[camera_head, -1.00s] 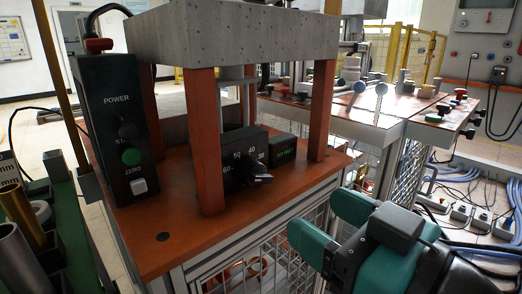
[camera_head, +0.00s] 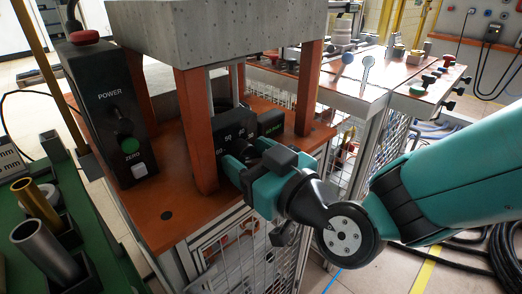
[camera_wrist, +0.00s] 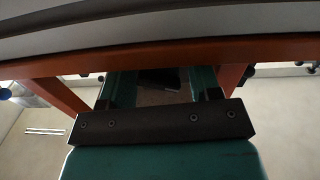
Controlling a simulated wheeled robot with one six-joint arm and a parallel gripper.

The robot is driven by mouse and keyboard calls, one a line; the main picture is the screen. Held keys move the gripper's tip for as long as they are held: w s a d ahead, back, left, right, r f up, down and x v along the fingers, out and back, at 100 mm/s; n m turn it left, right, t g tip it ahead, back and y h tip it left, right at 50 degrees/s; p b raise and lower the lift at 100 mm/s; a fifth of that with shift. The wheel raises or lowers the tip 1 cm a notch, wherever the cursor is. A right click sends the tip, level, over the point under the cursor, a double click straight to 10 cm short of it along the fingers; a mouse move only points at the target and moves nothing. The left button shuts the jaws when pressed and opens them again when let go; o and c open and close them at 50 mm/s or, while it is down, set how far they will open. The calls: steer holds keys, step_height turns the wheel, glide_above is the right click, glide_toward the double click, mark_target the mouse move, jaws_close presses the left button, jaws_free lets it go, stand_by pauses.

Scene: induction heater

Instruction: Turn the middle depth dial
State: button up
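The black dial housing (camera_head: 226,143) with white numbers stands on the orange-brown bench top, under the grey block between the brown posts. My gripper (camera_head: 246,160) is at the front of this housing. Its teal fingers and dark body hide the dial's knob in the head view. In the wrist view the two teal fingers of my gripper (camera_wrist: 162,86) are spread apart. A dark piece (camera_wrist: 158,78), likely the dial knob, shows between them near the tips. I cannot tell whether the fingers touch it.
A brown post (camera_head: 201,145) rises close left of my gripper, another (camera_head: 308,88) to the right. The black power box (camera_head: 110,110) is at left. The grey block (camera_head: 215,30) overhangs.

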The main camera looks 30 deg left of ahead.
steer(key=c, duration=0.6)
steer(key=shift+m+p, duration=0.45)
steer(key=shift+m, duration=1.85)
steer(key=o, duration=0.9)
steer(key=shift+c, duration=0.2)
steer(key=shift+s+d+f+b, duration=0.1)
steer(key=shift+d+b, duration=0.2)
steer(key=shift+d, duration=0.05)
steer(key=b+v, duration=1.5)
steer(key=v, duration=0.1)
steer(key=shift+s+d+r, duration=0.15)
steer(key=shift+d+r, duration=0.15)
steer(key=shift+d, duration=0.05)
